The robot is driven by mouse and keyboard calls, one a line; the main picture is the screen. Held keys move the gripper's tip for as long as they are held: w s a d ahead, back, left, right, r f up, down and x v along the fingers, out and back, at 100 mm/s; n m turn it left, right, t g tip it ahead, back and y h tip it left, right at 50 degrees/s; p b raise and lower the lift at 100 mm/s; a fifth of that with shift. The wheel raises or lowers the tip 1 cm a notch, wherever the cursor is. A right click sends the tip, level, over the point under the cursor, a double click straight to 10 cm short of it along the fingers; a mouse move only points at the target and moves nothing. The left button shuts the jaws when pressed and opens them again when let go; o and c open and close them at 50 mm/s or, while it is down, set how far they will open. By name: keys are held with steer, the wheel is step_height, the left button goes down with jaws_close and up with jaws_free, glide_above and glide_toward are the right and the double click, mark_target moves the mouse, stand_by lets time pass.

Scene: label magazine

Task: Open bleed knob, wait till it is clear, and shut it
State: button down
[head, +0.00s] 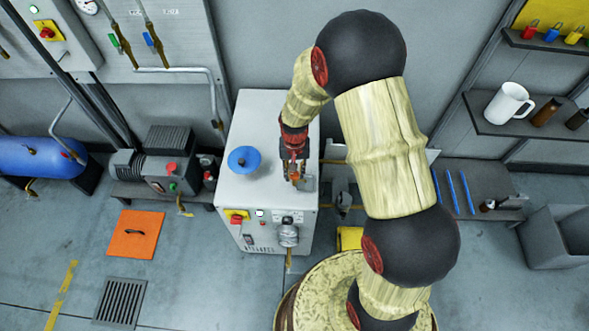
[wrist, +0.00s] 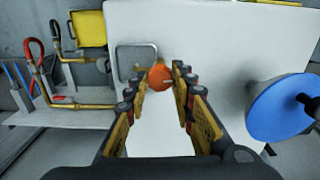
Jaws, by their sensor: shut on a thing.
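In the head view my gripper (head: 294,166) reaches down to the right part of the cabinet top and largely hides the knob. Whether the knob is turned, or any fluid shows, I cannot tell.
The cabinet front carries a red and yellow switch (head: 237,216). A shelf with a white mug (head: 509,103) is at the right.

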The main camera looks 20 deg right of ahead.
steer(key=m+p, duration=0.1)
steer(key=m, duration=0.3)
steer(key=shift+r+m+p, duration=0.1)
steer(key=shift+m+p, duration=0.2)
steer(key=m+p, duration=0.1)
steer(key=m, duration=0.3)
steer(key=shift+m, duration=0.3)
steer(key=m+p, duration=0.1)
steer(key=m, duration=0.3)
steer(key=shift+m, duration=0.3)
steer(key=shift+m+p, duration=0.6)
steer(key=shift+m, duration=1.7)
steer(key=c, duration=1.5)
jaws_free()
